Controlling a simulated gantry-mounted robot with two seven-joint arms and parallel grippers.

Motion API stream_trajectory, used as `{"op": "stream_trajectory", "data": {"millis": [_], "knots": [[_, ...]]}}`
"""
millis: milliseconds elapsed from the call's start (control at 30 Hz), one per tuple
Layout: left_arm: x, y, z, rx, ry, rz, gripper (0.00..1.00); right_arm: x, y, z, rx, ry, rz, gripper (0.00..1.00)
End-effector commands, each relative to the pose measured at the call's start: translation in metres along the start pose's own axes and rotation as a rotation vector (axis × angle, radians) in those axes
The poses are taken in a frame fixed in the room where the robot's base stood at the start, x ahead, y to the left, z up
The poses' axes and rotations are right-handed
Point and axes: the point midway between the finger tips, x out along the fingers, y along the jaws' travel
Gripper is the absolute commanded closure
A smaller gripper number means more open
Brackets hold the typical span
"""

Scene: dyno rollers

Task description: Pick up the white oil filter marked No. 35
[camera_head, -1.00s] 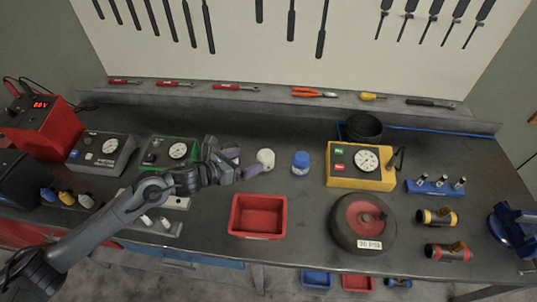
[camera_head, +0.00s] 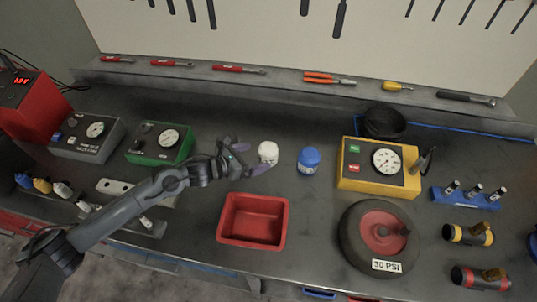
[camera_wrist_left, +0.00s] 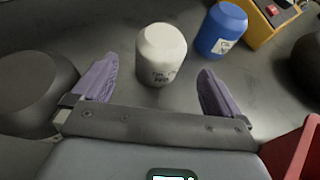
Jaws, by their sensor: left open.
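The white oil filter (camera_head: 268,152) stands upright on the grey bench, left of a blue filter (camera_head: 309,160). In the left wrist view the white filter (camera_wrist_left: 161,54) sits ahead of and between the two purple fingertips. Small dark print shows low on its side, too small to read surely. My left gripper (camera_head: 251,158) is open and empty, with its fingers just left of the white filter. It also shows in the left wrist view (camera_wrist_left: 153,88). My right gripper is in neither view.
A red tray (camera_head: 223,232) lies in front of my left gripper, and the blue filter (camera_wrist_left: 222,30) is close on the right. A yellow gauge box (camera_head: 347,184) and a wheel stand further right. A green gauge box (camera_head: 146,155) is left. Behind the filters the bench is clear.

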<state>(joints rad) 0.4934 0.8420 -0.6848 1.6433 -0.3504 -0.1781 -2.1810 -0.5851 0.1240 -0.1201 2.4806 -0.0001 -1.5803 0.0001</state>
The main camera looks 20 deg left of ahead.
Motion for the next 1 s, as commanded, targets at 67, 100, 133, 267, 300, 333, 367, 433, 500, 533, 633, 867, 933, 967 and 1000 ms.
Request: {"op": "stream_trajectory", "data": {"millis": [67,100,133,267,300,333,367,433,500,533,633,867,933,967,1000], "knots": [[0.005,-0.001,-0.012,-0.003,0.001,-0.001,0.0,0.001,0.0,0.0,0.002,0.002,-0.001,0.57],[0.007,0.0,-0.017,-0.002,0.001,0.0,0.0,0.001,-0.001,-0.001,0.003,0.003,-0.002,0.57],[0.011,0.0,-0.014,-0.002,-0.003,0.001,0.0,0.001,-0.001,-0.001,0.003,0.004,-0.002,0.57],[0.02,0.0,-0.014,-0.001,-0.001,0.001,0.0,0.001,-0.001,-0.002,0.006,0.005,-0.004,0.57],[0.022,0.0,-0.014,0.0,-0.001,0.0,0.0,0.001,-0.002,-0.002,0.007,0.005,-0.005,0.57],[0.022,0.0,-0.014,0.0,-0.001,0.0,0.0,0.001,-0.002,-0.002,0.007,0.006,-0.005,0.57],[0.024,0.0,-0.014,0.0,-0.001,0.0,0.0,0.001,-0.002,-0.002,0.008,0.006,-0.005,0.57],[0.027,0.0,-0.014,-0.001,-0.001,0.0,0.0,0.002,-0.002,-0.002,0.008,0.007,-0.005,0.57],[0.034,-0.001,-0.014,-0.002,-0.001,-0.001,0.0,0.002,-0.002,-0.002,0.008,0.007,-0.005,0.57],[0.038,-0.001,-0.014,-0.003,-0.001,-0.001,0.0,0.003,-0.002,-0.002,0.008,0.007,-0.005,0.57],[0.053,-0.001,-0.014,-0.003,-0.002,-0.001,0.0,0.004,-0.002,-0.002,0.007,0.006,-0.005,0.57],[0.077,0.0,-0.014,-0.002,-0.001,0.0,0.0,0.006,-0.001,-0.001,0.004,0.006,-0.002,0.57],[0.08,-0.001,-0.013,0.0,-0.002,0.0,0.0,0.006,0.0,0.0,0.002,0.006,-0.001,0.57],[0.081,0.0,-0.013,0.0,-0.001,0.0,0.0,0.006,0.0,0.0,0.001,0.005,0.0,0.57],[0.081,0.0,-0.014,0.0,-0.001,0.0,0.0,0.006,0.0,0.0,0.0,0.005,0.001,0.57]]}}
